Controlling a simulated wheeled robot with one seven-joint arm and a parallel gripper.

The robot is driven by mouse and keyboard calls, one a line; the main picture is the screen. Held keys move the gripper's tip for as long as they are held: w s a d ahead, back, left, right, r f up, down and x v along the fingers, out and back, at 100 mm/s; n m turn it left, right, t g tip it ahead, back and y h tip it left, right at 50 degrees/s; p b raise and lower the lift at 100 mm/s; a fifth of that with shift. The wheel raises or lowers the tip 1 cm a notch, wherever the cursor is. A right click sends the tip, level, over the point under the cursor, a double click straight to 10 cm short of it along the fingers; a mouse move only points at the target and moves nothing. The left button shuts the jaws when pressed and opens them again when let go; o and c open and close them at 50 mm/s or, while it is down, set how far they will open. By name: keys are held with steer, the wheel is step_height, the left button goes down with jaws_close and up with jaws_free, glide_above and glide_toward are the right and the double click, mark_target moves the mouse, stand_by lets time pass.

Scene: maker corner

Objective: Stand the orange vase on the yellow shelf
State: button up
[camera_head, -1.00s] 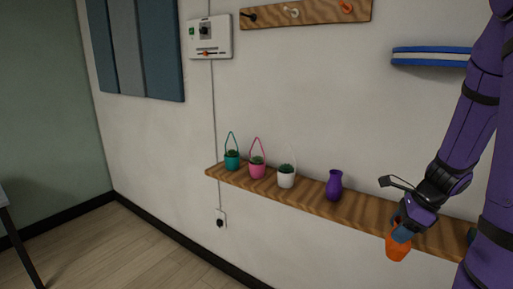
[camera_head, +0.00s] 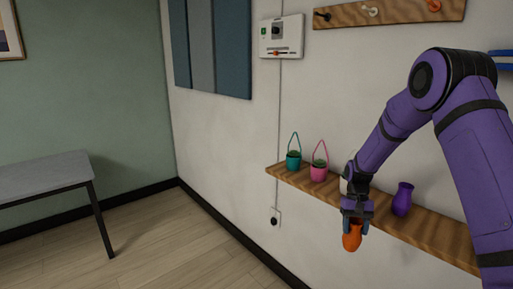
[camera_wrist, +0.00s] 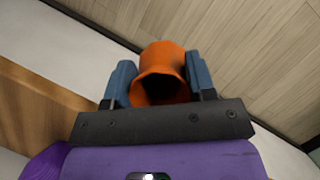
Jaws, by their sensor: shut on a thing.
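The orange vase (camera_head: 352,240) is held by my gripper (camera_head: 356,226), in front of the wooden wall shelf and at about its height in the head view. In the wrist view the vase (camera_wrist: 160,66) sits between the two blue-grey fingers of my gripper (camera_wrist: 160,84), its open mouth facing the camera. The fingers press on its two sides. The vase looks clear of the shelf. No yellow shelf shows in the views of now.
A peg rail (camera_head: 390,13) and control box (camera_head: 282,37) hang above. A grey table (camera_head: 45,178) stands left. The floor between is clear.

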steer(key=shift+w+a+f+n+h, duration=0.2)
steer(key=shift+w+a+f+n, duration=0.05)
steer(key=shift+w+a+n, duration=0.25)
steer(key=shift+w+a+f+n+h, duration=0.25)
steer(key=shift+w+a+n, duration=0.1)
steer(key=shift+w+n, duration=0.25)
steer(key=shift+s, duration=0.15)
steer(key=shift+d+r, duration=0.15)
steer(key=shift+d, duration=0.05)
